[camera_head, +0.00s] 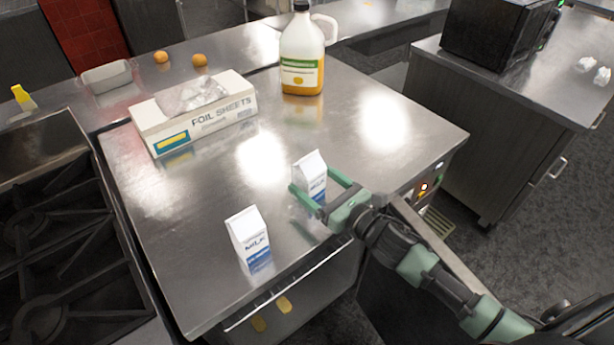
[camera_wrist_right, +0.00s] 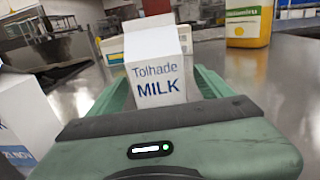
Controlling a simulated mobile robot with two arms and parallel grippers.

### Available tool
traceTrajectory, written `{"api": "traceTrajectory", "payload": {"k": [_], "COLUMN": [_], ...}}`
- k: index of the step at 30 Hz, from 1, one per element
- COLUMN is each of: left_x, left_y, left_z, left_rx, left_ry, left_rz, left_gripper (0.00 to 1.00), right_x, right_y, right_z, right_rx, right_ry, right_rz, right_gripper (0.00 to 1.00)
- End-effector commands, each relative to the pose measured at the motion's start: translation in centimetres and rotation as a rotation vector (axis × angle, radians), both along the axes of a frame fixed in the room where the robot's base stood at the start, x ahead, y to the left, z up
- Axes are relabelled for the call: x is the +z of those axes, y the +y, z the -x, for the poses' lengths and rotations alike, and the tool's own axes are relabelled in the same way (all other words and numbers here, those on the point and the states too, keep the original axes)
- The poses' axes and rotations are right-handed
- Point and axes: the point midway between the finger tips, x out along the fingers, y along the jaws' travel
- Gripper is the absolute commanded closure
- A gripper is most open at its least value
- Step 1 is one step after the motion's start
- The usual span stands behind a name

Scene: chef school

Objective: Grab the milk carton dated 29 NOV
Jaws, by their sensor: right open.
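Two white milk cartons stand upright on the steel counter. One carton (camera_head: 311,172) is between the spread fingers of my right gripper (camera_head: 312,180). In the right wrist view this carton (camera_wrist_right: 158,68) reads "Tolhade MILK" and stands between the green fingers (camera_wrist_right: 163,78); no date shows on its visible face. The other carton (camera_head: 247,236) stands nearer the counter's front edge, left of the gripper. My left gripper is not in view.
A foil sheets box (camera_head: 195,118) and a large jug of orange liquid (camera_head: 302,55) stand farther back on the counter (camera_head: 215,195). A stove (camera_head: 50,240) is at the left. A separate counter with a black appliance (camera_head: 497,30) is at the right.

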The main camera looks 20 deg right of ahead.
Motion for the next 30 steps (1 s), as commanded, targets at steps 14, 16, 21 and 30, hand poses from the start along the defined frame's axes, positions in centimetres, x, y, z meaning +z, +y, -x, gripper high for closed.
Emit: {"api": "traceTrajectory", "payload": {"k": [14,16,21,30], "left_x": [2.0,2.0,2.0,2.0], "left_y": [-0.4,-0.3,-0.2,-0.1], "left_z": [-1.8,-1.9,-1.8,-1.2], "left_rx": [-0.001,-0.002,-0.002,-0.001], "left_ry": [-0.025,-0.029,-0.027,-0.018], "left_rz": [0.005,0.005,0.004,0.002], "left_gripper": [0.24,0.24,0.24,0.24], "right_x": [-0.5,-0.5,-0.5,-0.3], "right_y": [2.1,2.1,2.0,2.0], "right_z": [-4.3,-4.3,-4.2,-4.3], "right_rx": [0.000,0.000,0.000,0.000], "right_ry": [0.001,0.001,0.001,-0.003], "right_rz": [0.000,0.000,0.000,-0.001], "right_gripper": [0.20,0.20,0.51,1.00]}}
